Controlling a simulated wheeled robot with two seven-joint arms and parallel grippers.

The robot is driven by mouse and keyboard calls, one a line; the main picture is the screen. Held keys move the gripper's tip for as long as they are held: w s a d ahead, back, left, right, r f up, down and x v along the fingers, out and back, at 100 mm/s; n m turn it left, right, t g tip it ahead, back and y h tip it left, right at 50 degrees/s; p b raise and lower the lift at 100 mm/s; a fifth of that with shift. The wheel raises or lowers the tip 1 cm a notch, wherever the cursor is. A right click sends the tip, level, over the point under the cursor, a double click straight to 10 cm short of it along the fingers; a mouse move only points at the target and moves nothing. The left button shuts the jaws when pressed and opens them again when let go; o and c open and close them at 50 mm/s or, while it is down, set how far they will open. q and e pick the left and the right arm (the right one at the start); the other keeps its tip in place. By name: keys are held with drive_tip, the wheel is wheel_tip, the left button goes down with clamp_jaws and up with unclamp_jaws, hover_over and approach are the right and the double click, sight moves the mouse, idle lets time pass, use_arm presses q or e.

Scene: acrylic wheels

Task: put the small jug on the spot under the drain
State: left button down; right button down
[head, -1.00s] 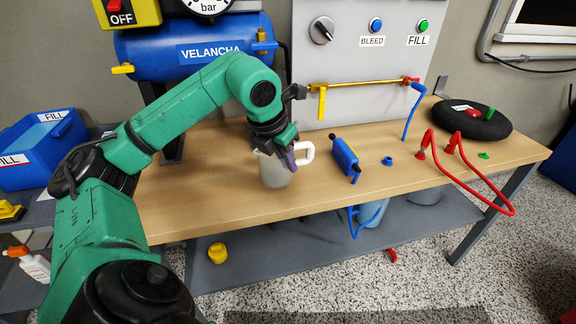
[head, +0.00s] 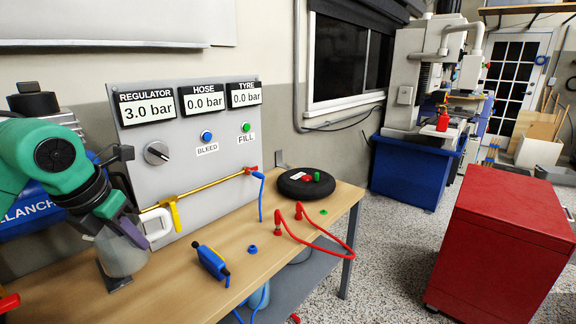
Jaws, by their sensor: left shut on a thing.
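A small grey-white jug (head: 122,258) with a white handle is at the left of the head view, in front of the panel. My left gripper (head: 128,228) is shut on it near its rim, beside the handle. The jug looks upright and seems raised off the bench, though its gap to the wood is hard to judge. A yellow lever (head: 174,216) hangs from a brass pipe just right of the jug. I cannot make out a labelled drain or a marked spot; the jug and arm hide part of the bench there. My right gripper is out of view.
The wooden bench (head: 190,292) holds a blue tool (head: 212,262), a small blue cap (head: 252,249), a red hose (head: 325,243) and a black tyre (head: 305,184). The gauge panel (head: 215,170) stands behind. A red cabinet (head: 505,235) stands right.

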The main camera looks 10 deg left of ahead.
use_arm(q)
drive_tip(key=s+d+f+m+g+p, duration=0.3)
drive_tip(key=d+f+m, duration=0.4)
drive_tip(key=m, duration=1)
drive_tip(key=s+d+f+m+g+p, duration=0.3)
drive_tip(key=f+m, duration=0.7)
drive_tip(key=m, duration=0.7)
drive_tip(key=d+g+p, duration=0.2)
drive_tip(key=d+p, duration=0.1)
drive_tip(key=d, duration=0.1)
drive_tip(key=shift+d+f+m+g+p, duration=0.4)
